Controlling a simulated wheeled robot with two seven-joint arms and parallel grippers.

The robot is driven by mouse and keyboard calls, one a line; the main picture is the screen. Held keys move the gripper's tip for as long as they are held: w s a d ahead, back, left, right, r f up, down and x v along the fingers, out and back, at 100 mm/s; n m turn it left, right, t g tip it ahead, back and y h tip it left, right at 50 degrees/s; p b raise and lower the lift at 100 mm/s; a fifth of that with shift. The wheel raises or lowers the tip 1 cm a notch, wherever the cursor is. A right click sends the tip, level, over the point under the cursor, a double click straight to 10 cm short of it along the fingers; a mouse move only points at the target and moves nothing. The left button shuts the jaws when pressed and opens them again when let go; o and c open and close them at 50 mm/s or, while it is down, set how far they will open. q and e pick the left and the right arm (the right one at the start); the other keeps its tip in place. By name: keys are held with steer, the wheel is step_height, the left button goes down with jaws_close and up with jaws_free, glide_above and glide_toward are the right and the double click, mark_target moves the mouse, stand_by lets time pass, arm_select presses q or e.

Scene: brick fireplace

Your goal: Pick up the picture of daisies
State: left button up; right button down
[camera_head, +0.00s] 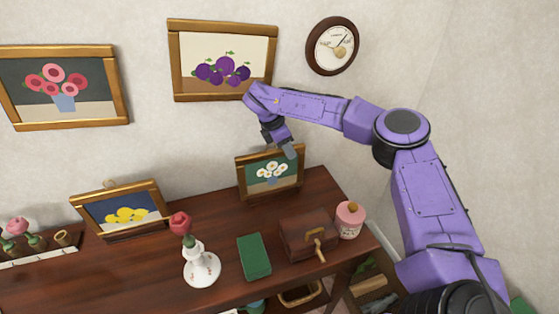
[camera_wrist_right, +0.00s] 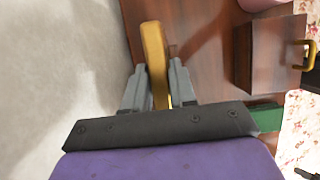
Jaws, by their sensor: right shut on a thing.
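The picture of daisies (camera_head: 271,176), white flowers on green in a gold-brown frame, stands upright on the dark wooden table (camera_head: 218,216) near the wall. My right gripper (camera_head: 289,150) reaches down to the top edge of its frame. In the right wrist view the frame's top edge (camera_wrist_right: 155,60) runs between the two grey fingers of my right gripper (camera_wrist_right: 158,85), which are shut on it. The fingertips' contact is partly hidden in the head view. My left gripper is not in view.
A brown box (camera_head: 306,236), a pink jar (camera_head: 349,219), a green book (camera_head: 254,256) and a white vase (camera_head: 201,266) stand in front. A yellow-flower picture (camera_head: 122,210) stands left. Pictures of plums (camera_head: 222,60) and pink flowers (camera_head: 64,88) and a clock (camera_head: 332,46) hang on the wall.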

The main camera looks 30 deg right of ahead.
steer(key=shift+r, duration=0.35)
step_height(320, 180, up, 3)
steer(key=shift+a+f+b, duration=0.1)
steer(key=shift+f+b, duration=0.1)
steer(key=shift+b, duration=0.3)
steer(key=s+a+r+b, duration=0.5)
steer(key=s+a+r, duration=0.4)
steer(key=s, duration=0.1)
steer(key=shift+a+r, duration=0.35)
